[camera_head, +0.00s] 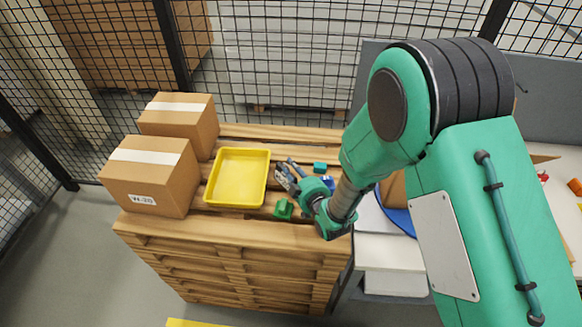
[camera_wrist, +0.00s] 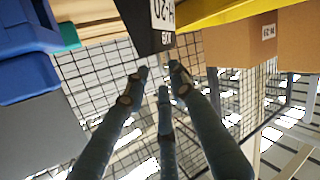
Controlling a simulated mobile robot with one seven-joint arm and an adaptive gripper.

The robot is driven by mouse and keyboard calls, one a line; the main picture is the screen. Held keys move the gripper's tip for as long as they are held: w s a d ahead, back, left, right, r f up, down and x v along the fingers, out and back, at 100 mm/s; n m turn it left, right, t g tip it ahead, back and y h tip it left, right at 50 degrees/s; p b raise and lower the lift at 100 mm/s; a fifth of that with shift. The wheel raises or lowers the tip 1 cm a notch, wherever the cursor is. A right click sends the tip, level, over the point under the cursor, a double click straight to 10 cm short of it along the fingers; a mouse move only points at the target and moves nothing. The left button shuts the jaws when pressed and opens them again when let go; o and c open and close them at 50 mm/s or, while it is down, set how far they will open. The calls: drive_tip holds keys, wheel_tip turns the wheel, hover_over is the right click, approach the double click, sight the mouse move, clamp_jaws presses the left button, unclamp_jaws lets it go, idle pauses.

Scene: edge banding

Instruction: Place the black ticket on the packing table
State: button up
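A black ticket (camera_wrist: 143,22) with a white printed label hangs into the top of the wrist view, its print upside down. Its near edge lies close to the fingertips of my gripper (camera_wrist: 161,76). The three grey fingers converge with small gaps between their tips. I cannot tell whether they touch or hold the ticket. In the head view my gripper (camera_head: 286,178) is over the wooden pallet stack, just right of the yellow tray. I cannot make out the ticket there. The packing table (camera_head: 390,278) is partly visible at the right, largely hidden by my arm.
The yellow tray (camera_head: 238,178) and two cardboard boxes (camera_head: 150,175) (camera_head: 180,122) stand on the pallet stack (camera_head: 230,262). A green part (camera_head: 284,209) and a teal part (camera_head: 320,168) lie near my gripper. A blue bin (camera_wrist: 35,75) shows in the wrist view. Mesh fencing stands behind.

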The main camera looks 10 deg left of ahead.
drive_tip(key=p+v, duration=0.1)
drive_tip(key=v, duration=0.9)
drive_tip(key=shift+s, duration=0.3)
drive_tip(key=shift+d, duration=0.15)
drive_tip(key=shift+r, duration=0.15)
drive_tip(key=d+r+m+g+h, duration=0.3)
drive_tip(key=d+r+m+h, duration=0.25)
drive_tip(key=d+r, duration=0.9)
drive_tip(key=s+d+r+m+g, duration=0.1)
drive_tip(key=s+r, duration=0.3)
drive_tip(key=s, duration=0.4)
drive_tip(key=s+d+r+m+g+h, duration=0.1)
drive_tip(key=s+d+r+m+g, duration=0.1)
drive_tip(key=s, duration=0.7)
drive_tip(key=s+d+r+m+g+h, duration=0.1)
drive_tip(key=s+d+r+m, duration=0.2)
drive_tip(key=s+d+r, duration=0.2)
drive_tip(key=s+r, duration=0.2)
drive_tip(key=s, duration=0.1)
drive_tip(key=shift+s+r+g, duration=0.15)
drive_tip(key=shift+r+g, duration=0.05)
drive_tip(key=shift+g, duration=0.1)
